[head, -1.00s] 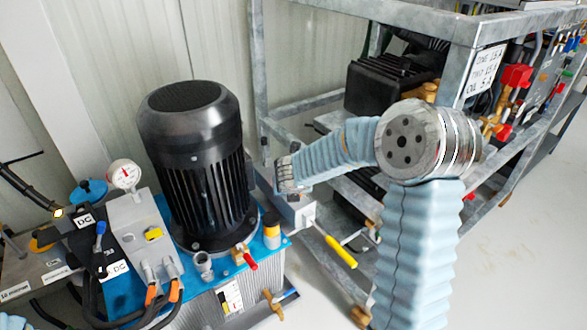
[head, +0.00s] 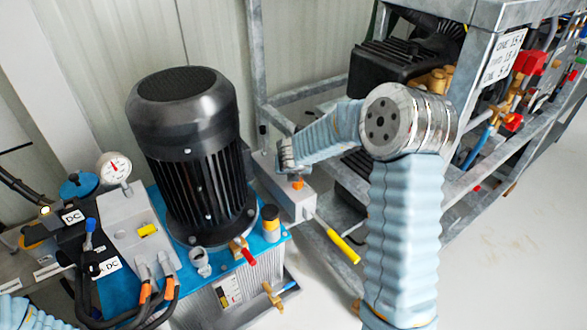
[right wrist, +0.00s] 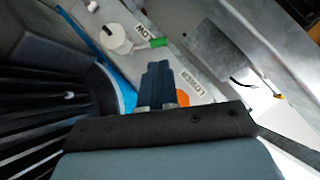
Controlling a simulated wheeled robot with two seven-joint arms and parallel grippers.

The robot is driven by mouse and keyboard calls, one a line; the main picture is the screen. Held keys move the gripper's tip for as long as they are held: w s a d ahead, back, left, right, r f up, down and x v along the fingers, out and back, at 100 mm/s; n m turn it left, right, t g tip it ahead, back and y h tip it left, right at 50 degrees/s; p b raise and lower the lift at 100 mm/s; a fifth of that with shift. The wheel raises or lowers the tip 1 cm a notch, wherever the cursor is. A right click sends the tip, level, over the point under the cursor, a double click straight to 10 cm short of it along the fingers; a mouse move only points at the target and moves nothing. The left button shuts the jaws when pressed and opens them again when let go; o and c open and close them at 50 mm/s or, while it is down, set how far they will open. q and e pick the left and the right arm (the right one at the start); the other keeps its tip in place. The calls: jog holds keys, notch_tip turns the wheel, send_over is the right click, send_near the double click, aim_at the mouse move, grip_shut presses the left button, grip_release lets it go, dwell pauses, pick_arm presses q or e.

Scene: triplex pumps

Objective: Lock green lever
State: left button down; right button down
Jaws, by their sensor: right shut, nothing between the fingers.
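The green lever end (right wrist: 159,42) shows in the right wrist view beside a white round knob (right wrist: 117,39), on a pale panel lettered "LOWER" (right wrist: 191,82). An orange part (right wrist: 183,97) sits at the panel's near edge. My right gripper (right wrist: 157,66) is shut and empty; its dark fingers point at the panel, short of the green lever in the picture. I cannot tell the height gap. In the head view my right gripper (head: 285,154) is at the far end of the grey box (head: 292,202), where the green lever is hidden. My left gripper is out of view.
The black motor (head: 192,145) stands close left of the grey box. A yellow-handled bar (head: 342,245) sticks out from the box's front. A metal rack (head: 490,165) stands at the right. Open floor (head: 500,270) lies at the lower right.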

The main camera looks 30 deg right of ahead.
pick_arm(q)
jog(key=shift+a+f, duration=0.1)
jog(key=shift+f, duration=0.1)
pick_arm(e)
jog(key=shift+x, duration=2.3)
